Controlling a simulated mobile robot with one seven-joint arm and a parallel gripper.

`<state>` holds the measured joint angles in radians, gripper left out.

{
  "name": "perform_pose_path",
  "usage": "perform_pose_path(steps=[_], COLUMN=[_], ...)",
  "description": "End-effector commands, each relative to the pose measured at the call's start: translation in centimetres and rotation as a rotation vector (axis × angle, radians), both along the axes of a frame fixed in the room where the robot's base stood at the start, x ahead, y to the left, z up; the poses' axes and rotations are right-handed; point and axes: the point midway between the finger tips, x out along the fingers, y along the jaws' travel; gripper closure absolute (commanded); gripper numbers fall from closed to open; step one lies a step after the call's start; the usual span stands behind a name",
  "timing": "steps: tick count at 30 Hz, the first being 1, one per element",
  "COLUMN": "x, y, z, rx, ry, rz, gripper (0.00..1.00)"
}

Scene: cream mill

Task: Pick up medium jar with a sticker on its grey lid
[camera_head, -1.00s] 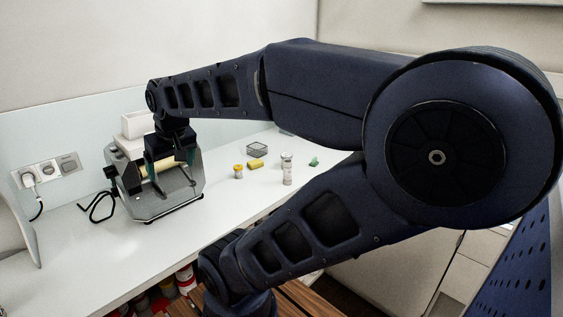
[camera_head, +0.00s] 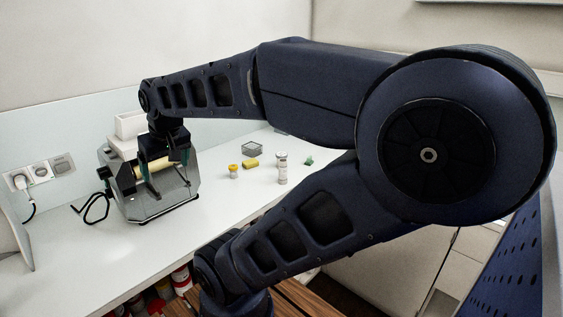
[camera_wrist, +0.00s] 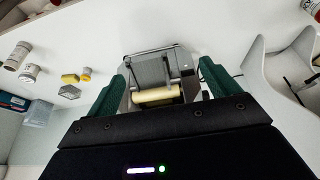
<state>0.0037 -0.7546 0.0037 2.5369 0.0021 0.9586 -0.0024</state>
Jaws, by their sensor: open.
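Two pale jars stand close together on the counter right of the mill in the head view: a front jar (camera_head: 282,175) and a back one (camera_head: 281,155) partly behind it. In the wrist view they show at the far left as one jar (camera_wrist: 17,55) and another jar (camera_wrist: 29,73), whose lid looks grey. Both are too small for me to make out a sticker. My gripper (camera_head: 163,178) is over the mill, well left of the jars. Its green-padded fingers (camera_wrist: 163,78) are open in the wrist view, with nothing held between them.
The grey mill (camera_head: 165,203) with a yellowish roller (camera_wrist: 157,95) is below my gripper. A yellow-lidded jar (camera_head: 233,171), a yellow block (camera_head: 251,164), a grey mesh box (camera_head: 252,149) and a green item (camera_head: 309,160) are on the counter. A cable (camera_head: 94,207) lies left of the mill.

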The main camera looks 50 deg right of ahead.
Motion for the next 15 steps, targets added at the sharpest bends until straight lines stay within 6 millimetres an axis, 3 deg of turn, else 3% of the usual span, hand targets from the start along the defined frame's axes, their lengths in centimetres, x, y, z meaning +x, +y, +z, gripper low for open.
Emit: perform_pose_path(steps=[3,11,15], x=[0.0,0.1,1.2], y=[0.0,0.0,-0.8], z=[0.0,0.0,0.3], rx=[0.000,-0.002,-0.033], ry=[0.000,0.000,0.005], rz=[0.000,0.001,0.029], gripper=[0.21,0.21,0.21])
